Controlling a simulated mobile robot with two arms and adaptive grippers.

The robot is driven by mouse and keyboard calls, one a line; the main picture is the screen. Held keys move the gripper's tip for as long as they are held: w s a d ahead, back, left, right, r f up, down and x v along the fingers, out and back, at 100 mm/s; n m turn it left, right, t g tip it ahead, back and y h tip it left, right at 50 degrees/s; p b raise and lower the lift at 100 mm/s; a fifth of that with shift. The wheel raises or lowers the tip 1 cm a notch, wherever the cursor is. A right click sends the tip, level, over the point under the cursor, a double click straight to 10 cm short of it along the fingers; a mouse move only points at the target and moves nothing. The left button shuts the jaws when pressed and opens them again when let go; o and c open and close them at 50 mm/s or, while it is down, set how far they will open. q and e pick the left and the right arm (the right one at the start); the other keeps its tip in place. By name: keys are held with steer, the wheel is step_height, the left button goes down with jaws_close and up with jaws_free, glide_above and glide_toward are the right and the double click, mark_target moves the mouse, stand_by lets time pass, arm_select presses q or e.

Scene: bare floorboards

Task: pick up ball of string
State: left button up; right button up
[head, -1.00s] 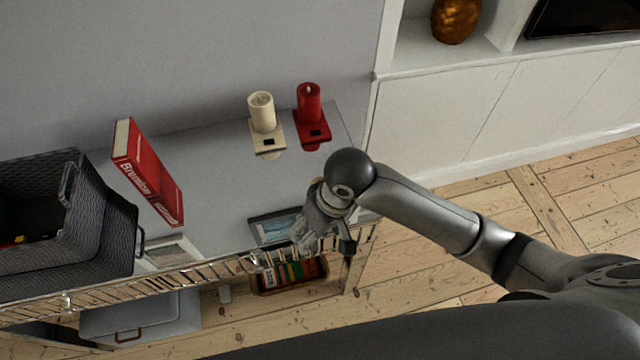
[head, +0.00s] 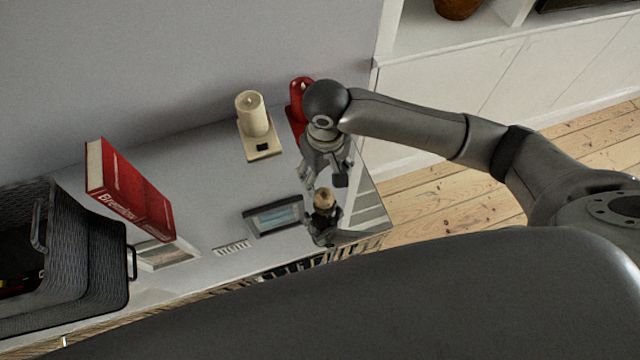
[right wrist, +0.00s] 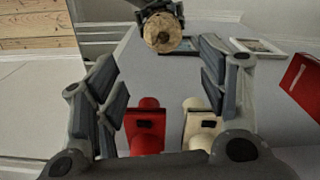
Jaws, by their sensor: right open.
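A small tan, round thing, which looks like the ball of string (head: 323,198), shows near the right front of the grey cabinet top (head: 205,190). A dark shape beside and below it is unclear. My right gripper (head: 324,177) is open and empty, just behind the tan thing in the head view. In the right wrist view the open fingers (right wrist: 160,75) frame empty space, and the tan thing (right wrist: 162,32) lies above, between and beyond them, apart from both.
A cream candle (head: 253,115) and a red candle (head: 300,95) stand at the back, the red one partly behind my right wrist. A framed picture (head: 273,217) lies left of the gripper. A red book (head: 130,190) and a dark basket (head: 75,250) are farther left.

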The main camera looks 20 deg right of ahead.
mark_target(323, 193)
steer(key=f, duration=0.1)
steer(key=s+f, duration=0.1)
steer(key=f, duration=0.1)
steer(key=shift+f, duration=0.4)
steer(key=shift+w+f, duration=0.1)
steer(key=shift+f, duration=0.25)
steer(key=f, duration=0.2)
steer(key=f+p, duration=0.1)
steer(key=f, duration=0.1)
steer(key=shift+a+f, duration=0.2)
steer(key=shift+f, duration=0.05)
steer(key=shift+w, duration=0.1)
steer(key=c, duration=0.4)
arm_select(q)
steer(key=s, duration=0.1)
steer(key=s+r, duration=0.1)
steer(key=shift+s+r, duration=0.25)
steer(key=shift+s, duration=0.15)
arm_select(e)
steer(key=c, duration=0.7)
